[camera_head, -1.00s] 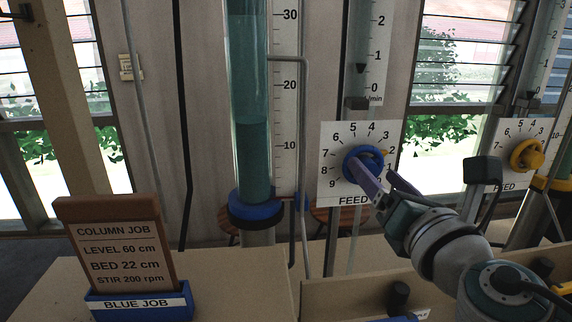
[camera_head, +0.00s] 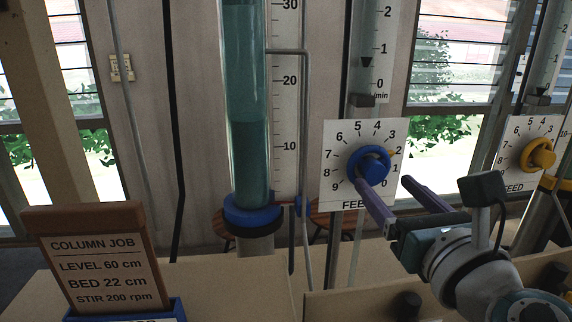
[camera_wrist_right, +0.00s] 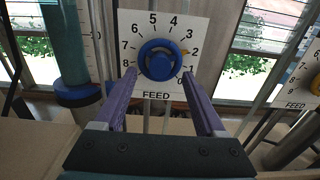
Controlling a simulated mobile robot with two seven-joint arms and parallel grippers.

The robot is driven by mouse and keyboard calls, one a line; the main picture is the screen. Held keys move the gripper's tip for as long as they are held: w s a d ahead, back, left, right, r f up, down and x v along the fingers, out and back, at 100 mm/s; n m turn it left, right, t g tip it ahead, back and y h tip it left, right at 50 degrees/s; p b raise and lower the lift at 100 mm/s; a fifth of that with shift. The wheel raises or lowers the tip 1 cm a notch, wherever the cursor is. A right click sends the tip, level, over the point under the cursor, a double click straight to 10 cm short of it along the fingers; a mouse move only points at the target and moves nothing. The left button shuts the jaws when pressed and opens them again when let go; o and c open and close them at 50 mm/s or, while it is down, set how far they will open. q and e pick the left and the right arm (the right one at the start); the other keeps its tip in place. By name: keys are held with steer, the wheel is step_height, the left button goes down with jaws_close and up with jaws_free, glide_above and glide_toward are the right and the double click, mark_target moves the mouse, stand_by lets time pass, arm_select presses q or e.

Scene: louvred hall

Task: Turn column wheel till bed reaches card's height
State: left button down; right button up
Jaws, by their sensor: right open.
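The blue wheel (camera_head: 369,166) sits on the white FEED dial plate (camera_head: 337,137), its yellow mark near 2; it also shows in the right wrist view (camera_wrist_right: 159,61). My right gripper (camera_head: 388,182) is open, its purple fingers straddling the wheel's lower part in the right wrist view; contact is unclear. The glass column (camera_head: 246,60) holds a darker teal bed (camera_head: 250,165) whose top stands a little above 10, about 13 to 14, on the scale (camera_head: 287,110). The job card (camera_head: 105,270) reads BED 22 cm. My left gripper is out of view.
A second FEED plate with a yellow wheel (camera_head: 538,153) stands at the right. A thin grey pipe (camera_head: 305,130) runs between column and dial. The flow gauge's black pointer (camera_head: 366,62) is between 0 and 1. A wooden bench (camera_head: 225,285) lies below.

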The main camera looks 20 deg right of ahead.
mark_target(377, 181)
steer(key=shift+x, duration=1.95)
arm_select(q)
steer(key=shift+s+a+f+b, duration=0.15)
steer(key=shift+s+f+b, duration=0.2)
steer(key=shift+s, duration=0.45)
arm_select(e)
steer(key=shift+d+f, duration=0.1)
steer(key=shift+f, duration=0.4)
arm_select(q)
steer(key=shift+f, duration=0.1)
arm_select(e)
steer(key=shift+f, duration=0.1)
jaws_close()
